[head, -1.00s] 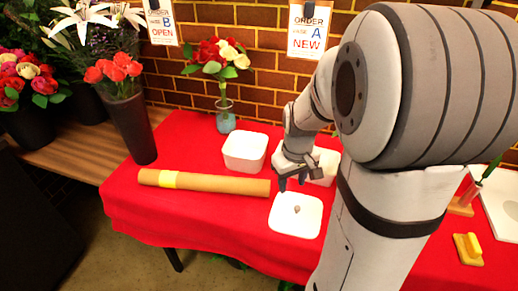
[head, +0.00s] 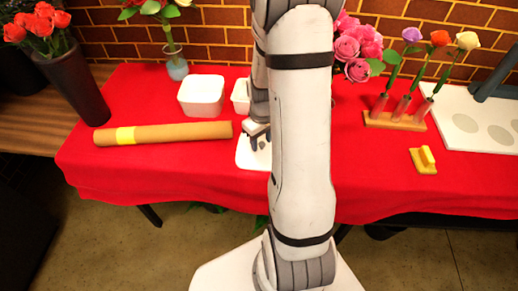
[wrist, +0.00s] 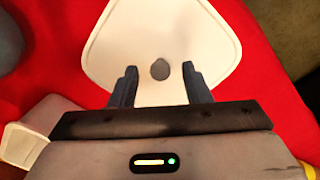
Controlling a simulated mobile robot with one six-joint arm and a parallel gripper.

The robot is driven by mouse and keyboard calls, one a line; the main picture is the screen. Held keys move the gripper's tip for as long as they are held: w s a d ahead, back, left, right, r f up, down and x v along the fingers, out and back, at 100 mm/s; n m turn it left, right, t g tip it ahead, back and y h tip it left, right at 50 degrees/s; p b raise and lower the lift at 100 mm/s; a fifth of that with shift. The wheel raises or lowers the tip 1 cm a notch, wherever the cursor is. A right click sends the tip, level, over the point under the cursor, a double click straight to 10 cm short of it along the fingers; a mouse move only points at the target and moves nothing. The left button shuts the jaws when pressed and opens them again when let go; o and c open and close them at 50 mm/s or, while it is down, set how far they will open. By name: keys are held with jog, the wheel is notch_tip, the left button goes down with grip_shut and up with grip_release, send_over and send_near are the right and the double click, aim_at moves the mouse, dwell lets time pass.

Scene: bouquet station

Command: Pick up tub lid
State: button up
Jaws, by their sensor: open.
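The tub lid is a white rounded-square plate (wrist: 115,45) with a small grey knob (wrist: 160,70) at its middle, lying flat on the red cloth. In the head view only the left part of the lid (head: 247,160) shows; my arm hides the rest. My gripper (wrist: 159,72) is open and empty over the lid, with one finger on each side of the knob. The fingers look apart from the knob; their exact height above the lid is hard to tell. My gripper also shows in the head view (head: 258,142), partly behind my arm.
A white tub (head: 201,97) and a smaller white tub (head: 240,96) stand behind the lid. A brown paper roll (head: 180,132) lies to the left. A wooden tube rack (head: 394,121) and a yellow block (head: 423,162) are to the right. Red cloth lies bare around them.

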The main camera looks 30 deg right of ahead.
grip_shut()
dwell(0.5)
